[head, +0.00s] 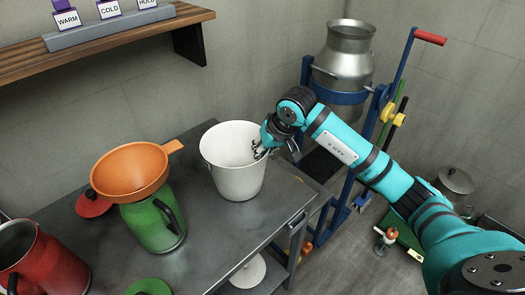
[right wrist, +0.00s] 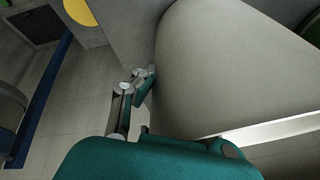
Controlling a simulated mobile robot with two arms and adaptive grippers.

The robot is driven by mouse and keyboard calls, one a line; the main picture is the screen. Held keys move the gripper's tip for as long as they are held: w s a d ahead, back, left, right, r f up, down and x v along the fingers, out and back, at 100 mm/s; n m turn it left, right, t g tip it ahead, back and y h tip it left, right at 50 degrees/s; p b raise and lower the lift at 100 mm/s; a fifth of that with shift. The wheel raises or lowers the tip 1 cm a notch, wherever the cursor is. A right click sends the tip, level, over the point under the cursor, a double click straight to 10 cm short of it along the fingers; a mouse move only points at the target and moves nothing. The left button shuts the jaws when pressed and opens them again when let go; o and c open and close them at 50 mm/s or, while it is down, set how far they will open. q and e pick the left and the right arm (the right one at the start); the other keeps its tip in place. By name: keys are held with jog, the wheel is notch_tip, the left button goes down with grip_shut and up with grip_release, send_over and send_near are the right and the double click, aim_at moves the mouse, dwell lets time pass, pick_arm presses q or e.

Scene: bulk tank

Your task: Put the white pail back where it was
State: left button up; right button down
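The white pail (head: 236,178) is upright over the grey metal table, near its right end. Its mouth faces up and its base appears to rest on the tabletop. My right gripper (head: 262,148) is at the right side of the pail's rim, with its fingers against or over the edge. In the right wrist view, a finger (right wrist: 138,88) lies close beside the pail's large curved wall (right wrist: 235,70). The other finger is mostly hidden, so I cannot tell whether the rim is gripped. My left gripper is not in view.
A green can (head: 150,225) with an orange funnel (head: 130,172) stands left of the pail, and a red can (head: 45,262) farther left. A metal churn (head: 345,55) sits in a blue cart behind. A wall shelf (head: 110,45) hangs at upper left.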

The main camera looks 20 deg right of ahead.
jog(key=shift+f, duration=0.2)
jog(key=c, duration=1.5)
grip_release()
jog(key=shift+s+r, duration=0.1)
jog(key=shift+r, duration=0.3)
jog(key=b+v, duration=0.1)
jog(key=v, duration=1)
jog(key=shift+s+r, duration=0.15)
jog(key=shift+r, duration=0.1)
